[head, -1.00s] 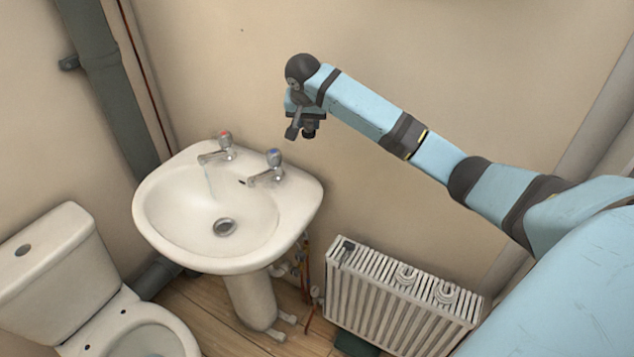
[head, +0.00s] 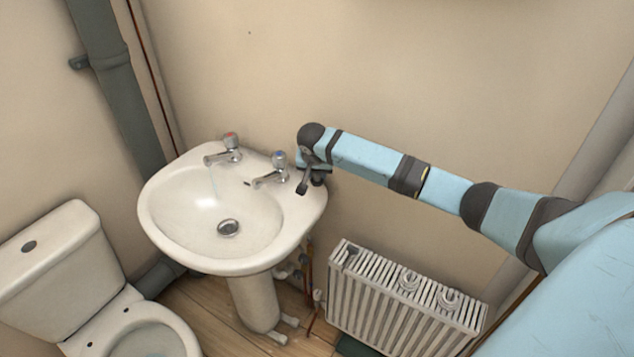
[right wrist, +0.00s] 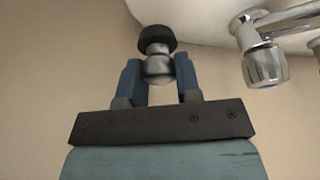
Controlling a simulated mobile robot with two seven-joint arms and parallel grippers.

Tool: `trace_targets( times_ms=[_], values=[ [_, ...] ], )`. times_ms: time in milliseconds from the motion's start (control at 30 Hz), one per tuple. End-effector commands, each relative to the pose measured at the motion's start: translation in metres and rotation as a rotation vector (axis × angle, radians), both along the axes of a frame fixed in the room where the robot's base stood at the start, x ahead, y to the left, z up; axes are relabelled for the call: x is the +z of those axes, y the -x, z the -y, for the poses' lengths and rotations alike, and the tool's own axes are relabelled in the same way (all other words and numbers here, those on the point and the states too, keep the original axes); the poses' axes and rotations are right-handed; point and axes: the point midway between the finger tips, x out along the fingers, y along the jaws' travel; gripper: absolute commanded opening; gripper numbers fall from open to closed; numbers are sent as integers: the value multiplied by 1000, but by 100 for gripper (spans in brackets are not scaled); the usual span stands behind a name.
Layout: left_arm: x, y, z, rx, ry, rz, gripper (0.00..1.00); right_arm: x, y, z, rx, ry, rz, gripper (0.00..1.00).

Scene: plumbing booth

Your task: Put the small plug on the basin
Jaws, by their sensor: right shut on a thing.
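My right gripper (right wrist: 158,82) is shut on the small plug (right wrist: 157,42), which has a black cap and a silver metal body, in the right wrist view. In the head view my right gripper (head: 310,186) is at the right rim of the white basin (head: 170,235), right of the blue-topped tap (head: 272,171). The plug is hard to make out there. In the right wrist view the plug's black end is close to the basin's pale edge (right wrist: 190,20); I cannot tell whether they touch. My left gripper is not in view.
A red-topped tap (head: 228,147) stands at the basin's back left, with a thin stream of water below it. The basin has a drain (head: 228,228). A toilet (head: 60,255) is at the lower left. A white radiator (head: 400,305) stands on the right below my arm.

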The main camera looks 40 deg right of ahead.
Motion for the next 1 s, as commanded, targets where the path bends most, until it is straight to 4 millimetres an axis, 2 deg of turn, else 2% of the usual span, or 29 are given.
trace_targets(
  times_ms=[300, 667, 700, 800, 1000],
  values=[
    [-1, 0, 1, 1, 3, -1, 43, -40, 0, 0, 0, 2, -2, 7],
    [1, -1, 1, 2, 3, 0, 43, -43, 1, 0, 0, 1, -1, 7],
    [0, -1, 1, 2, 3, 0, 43, -44, 0, 0, 0, 0, 0, 36],
    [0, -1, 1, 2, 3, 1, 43, -44, 0, 0, 1, 0, 0, 57],
    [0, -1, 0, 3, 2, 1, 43, -44, 0, 0, 1, 1, -1, 57]
  ],
)
